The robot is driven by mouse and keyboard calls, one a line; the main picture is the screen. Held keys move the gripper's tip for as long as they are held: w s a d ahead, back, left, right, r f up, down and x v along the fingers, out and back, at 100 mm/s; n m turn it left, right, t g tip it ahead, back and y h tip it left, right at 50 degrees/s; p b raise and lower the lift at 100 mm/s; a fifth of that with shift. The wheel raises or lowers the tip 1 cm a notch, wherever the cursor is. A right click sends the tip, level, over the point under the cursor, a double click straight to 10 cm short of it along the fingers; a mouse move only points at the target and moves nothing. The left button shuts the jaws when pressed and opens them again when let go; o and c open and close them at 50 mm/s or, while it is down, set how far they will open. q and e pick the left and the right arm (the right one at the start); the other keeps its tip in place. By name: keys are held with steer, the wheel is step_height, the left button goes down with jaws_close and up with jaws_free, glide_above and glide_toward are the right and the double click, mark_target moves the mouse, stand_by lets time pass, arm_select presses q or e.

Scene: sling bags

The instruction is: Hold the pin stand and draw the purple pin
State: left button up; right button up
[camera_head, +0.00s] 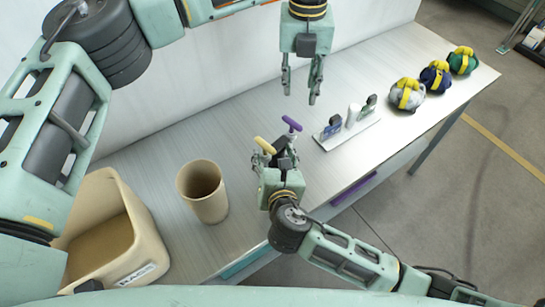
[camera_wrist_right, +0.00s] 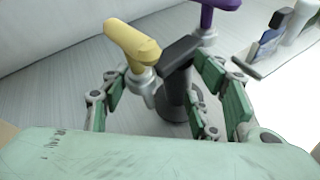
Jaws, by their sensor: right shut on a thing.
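The dark pin stand (camera_wrist_right: 176,95) shows between the fingers of my right gripper (camera_wrist_right: 165,98), which is shut on its post. A yellow T-handled pin (camera_wrist_right: 133,45) sits on its left side and the purple pin (camera_wrist_right: 212,10) on its far right side, partly cut off by the top edge. In the head view the purple pin (camera_head: 291,124) stands just beyond the stand, and the yellow pin (camera_head: 265,145) is to its left. My left gripper (camera_head: 300,95) is open and empty, pointing down, above and beyond the purple pin and apart from it.
A white tray (camera_head: 334,146) with small upright items stands right of the stand. Grey (camera_head: 406,95), navy (camera_head: 434,77) and green (camera_head: 462,61) bundles with yellow straps lie at the far right. A beige cup (camera_head: 202,192) and a beige bin (camera_head: 140,240) stand at left.

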arm_select(q)
steer(key=shift+o, duration=0.2)
arm_select(e)
steer(key=shift+f, duration=0.1)
steer(key=shift+c, duration=1.4)
arm_select(q)
steer(key=n, duration=1)
glide_above(292, 121)
step_height(292, 121, down, 5)
steer(key=shift+d+r, duration=0.1)
steer(key=shift+r, duration=0.05)
steer(key=shift+f, duration=4.5)
arm_select(e)
steer(key=shift+f, duration=0.1)
arm_select(q)
steer(key=shift+c, duration=0.6)
jaws_close()
steer(key=shift+r, duration=0.1)
